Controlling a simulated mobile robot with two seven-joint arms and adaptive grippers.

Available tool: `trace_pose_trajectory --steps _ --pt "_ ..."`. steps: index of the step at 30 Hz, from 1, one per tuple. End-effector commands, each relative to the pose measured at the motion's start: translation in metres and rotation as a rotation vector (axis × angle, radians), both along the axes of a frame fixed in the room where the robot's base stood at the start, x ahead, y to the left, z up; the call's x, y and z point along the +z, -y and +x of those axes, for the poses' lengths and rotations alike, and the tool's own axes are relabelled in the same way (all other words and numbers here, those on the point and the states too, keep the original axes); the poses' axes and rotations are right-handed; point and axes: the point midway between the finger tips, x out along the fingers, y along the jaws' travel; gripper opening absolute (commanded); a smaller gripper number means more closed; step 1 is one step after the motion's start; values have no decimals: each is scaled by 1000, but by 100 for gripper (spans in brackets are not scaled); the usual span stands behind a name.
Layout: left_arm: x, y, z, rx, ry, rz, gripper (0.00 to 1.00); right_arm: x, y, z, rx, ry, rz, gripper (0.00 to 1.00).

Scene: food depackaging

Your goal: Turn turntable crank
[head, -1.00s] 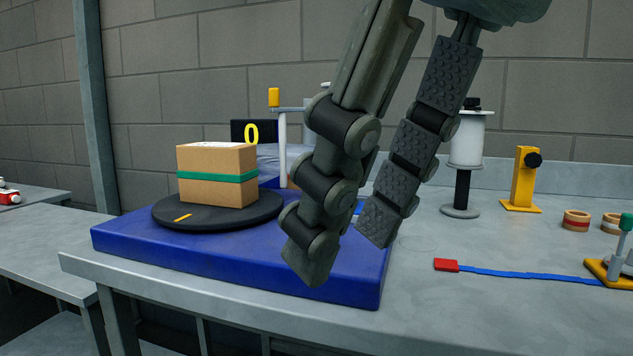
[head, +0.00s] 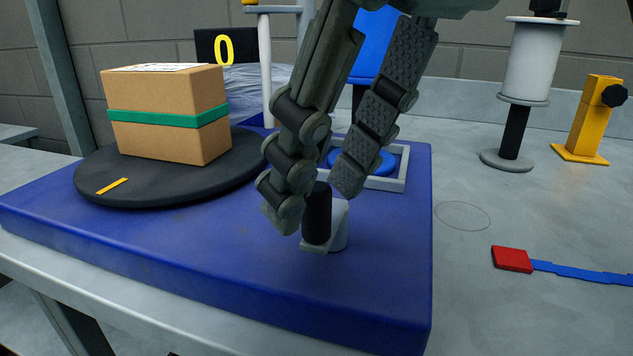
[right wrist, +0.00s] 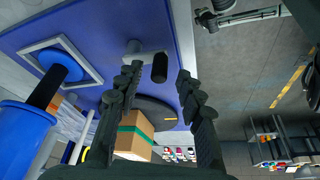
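The crank has a black upright handle (head: 317,214) on a short grey arm (head: 338,226), on the blue base (head: 200,245). In the right wrist view the handle (right wrist: 160,68) lies between the fingers, with the grey arm (right wrist: 140,57) beside it. My right gripper (head: 315,197) is open around the handle, with visible gaps to both fingers in the right wrist view. The black turntable disc (head: 150,192) has a yellow mark (head: 112,186) at its front. A cardboard box (head: 165,142) with a green band (head: 165,117) sits on the disc. My left gripper is out of view.
A grey square frame around a blue round piece (head: 378,160) lies just behind the crank. A white spool on a stand (head: 530,62) and a yellow post (head: 592,115) stand at the back right. A red-ended blue strap (head: 512,259) lies on the grey table at right.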

Motion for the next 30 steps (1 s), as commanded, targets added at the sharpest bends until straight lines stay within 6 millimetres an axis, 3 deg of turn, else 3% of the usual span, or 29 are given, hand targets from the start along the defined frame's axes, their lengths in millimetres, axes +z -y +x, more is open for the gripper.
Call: trace_pose_trajectory --steps 6,14,24,30 --pt "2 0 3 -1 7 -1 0 -18 -5 5 0 0 1 38" --pt "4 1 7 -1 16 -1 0 -20 -6 6 -1 0 1 38" --pt "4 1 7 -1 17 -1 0 -19 -6 6 -1 0 1 0" --pt "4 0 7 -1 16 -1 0 -19 -6 6 -3 1 1 0"
